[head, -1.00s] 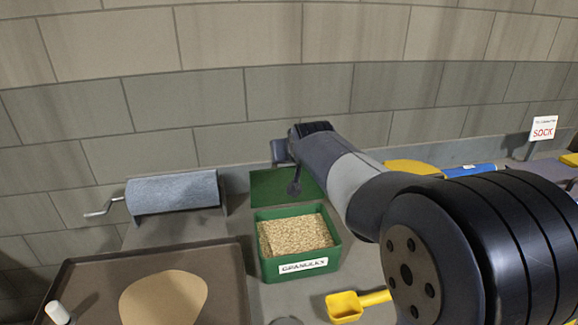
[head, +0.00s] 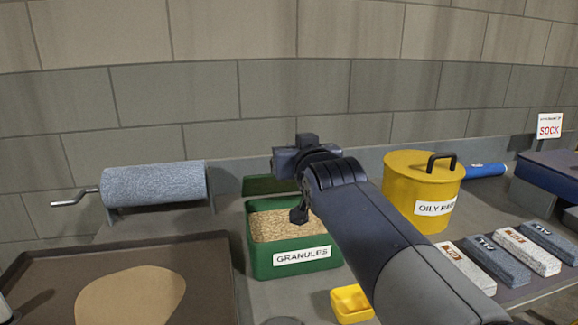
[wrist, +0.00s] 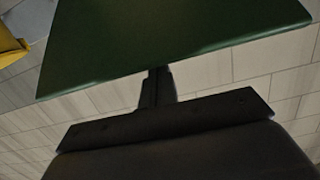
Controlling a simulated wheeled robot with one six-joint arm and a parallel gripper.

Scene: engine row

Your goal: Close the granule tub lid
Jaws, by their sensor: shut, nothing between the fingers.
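The green granule tub (head: 262,263) stands on the bench, labelled GRANULES and full of tan granules. Its green lid (head: 262,186) is open, raised at the tub's back edge; my wrist partly covers it. The lid fills the upper part of the wrist view (wrist: 180,35). My gripper (wrist: 158,76) is shut and empty. Its fingers reach the lid's edge, and their tips pass out of sight behind it. Whether they touch the lid I cannot tell. In the head view my gripper's body is above the lid and its fingertips are hidden.
A yellow oily rags can (head: 405,190) stands right of the tub, with labelled bars (head: 490,262) in front. A yellow scoop (head: 350,303) lies near the tub's front. A grey roll (head: 155,185) with a crank and a brown tray (head: 215,275) are on the left. The wall is close behind.

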